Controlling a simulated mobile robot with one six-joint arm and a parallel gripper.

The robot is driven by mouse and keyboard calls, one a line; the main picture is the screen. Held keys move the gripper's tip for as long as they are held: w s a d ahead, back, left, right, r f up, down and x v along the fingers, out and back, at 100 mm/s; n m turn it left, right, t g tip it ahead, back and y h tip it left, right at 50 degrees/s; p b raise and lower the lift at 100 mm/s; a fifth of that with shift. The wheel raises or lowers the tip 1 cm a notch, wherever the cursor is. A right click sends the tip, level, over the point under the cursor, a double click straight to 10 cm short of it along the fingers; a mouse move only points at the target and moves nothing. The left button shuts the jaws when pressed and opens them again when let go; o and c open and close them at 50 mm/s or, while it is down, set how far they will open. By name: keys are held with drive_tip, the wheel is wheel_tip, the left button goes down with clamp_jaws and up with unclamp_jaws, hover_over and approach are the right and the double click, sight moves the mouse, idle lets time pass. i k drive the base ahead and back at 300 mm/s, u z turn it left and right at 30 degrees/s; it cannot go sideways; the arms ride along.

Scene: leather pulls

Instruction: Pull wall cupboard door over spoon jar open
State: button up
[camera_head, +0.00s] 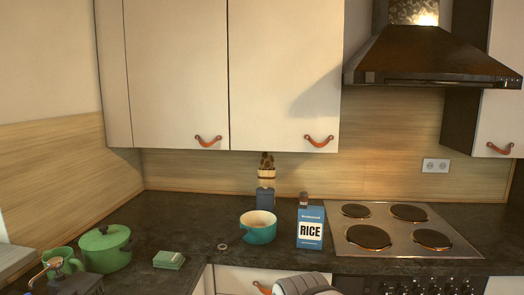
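The spoon jar (265,199) looks like the dark blue jar against the back wall, with pale and brown spotted things standing up out of it. The wall cupboard door (285,75) above it is the cream right-hand one of the pair, and it is shut. Its red-brown leather pull (319,141) hangs near the lower right corner of the door. My gripper is not in view. A rounded grey part, probably of my arm, shows at the bottom edge, well below the door.
The shut door to the left (177,70) has its own pull (208,141). The range hood (435,55) stands right of the cupboard. Below are a teal pot (258,229), a rice box (310,230), a hob (395,216) and a green pot (105,252). Space before the doors looks clear.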

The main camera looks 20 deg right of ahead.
sight(286, 58)
drive_tip(key=z, duration=0.6)
drive_tip(key=i, duration=1.5)
drive_tip(key=z, duration=0.65)
drive_tip(key=k, duration=0.85)
drive_tip(key=z, duration=0.15)
drive_tip(key=i, duration=0.9)
drive_tip(key=u, duration=0.05)
